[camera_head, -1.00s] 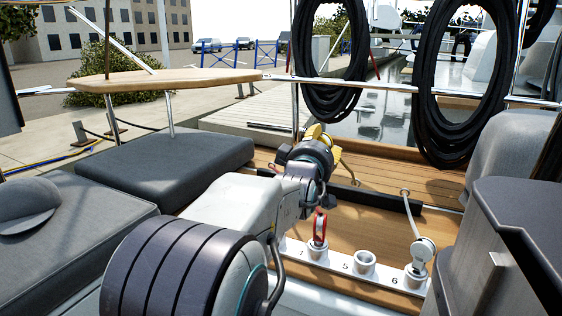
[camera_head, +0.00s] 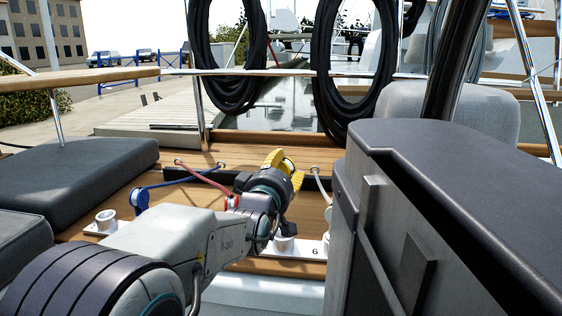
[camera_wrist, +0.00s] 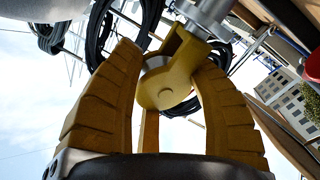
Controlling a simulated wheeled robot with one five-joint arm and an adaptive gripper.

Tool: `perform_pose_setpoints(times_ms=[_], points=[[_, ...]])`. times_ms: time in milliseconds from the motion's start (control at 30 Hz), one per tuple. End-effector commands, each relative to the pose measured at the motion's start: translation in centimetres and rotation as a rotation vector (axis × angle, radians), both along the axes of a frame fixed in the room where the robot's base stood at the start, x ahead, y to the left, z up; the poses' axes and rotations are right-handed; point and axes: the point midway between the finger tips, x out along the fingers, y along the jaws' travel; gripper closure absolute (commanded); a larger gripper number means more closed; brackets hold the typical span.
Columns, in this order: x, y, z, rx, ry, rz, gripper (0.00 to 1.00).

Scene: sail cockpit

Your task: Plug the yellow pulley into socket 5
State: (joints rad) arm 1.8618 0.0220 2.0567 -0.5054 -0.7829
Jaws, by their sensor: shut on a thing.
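The yellow pulley (camera_wrist: 168,85) is between the yellow fingers of my gripper (camera_wrist: 165,100) in the wrist view, with a grey metal piece (camera_wrist: 207,14) at its upper end. In the head view my gripper (camera_head: 284,166) is raised above and behind the socket row, and the pulley cannot be told clearly from the yellow fingers. Socket 5 (camera_head: 284,244) is the white ring just left of the printed 6. It looks empty and is partly hidden by my arm.
A blue pulley (camera_head: 139,199) stands at the left, beside an empty white socket (camera_head: 106,220). A red pulley (camera_head: 232,203) is partly behind my arm. A dark console (camera_head: 450,210) fills the right and hides the row's right end. Black hose coils (camera_head: 350,70) hang behind.

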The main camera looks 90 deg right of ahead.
Motion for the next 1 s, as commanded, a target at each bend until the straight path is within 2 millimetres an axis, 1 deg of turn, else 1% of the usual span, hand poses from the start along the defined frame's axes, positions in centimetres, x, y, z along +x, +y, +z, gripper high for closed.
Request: perform_pose_setpoints(times_ms=[500,700,1000], points=[[0.0,0.0,-4.0,-0.001,0.0,0.001,0.87],[0.0,0.0,-4.8,-0.002,0.001,0.001,0.87],[0.0,0.0,-5.2,-0.002,0.001,0.001,0.87]])
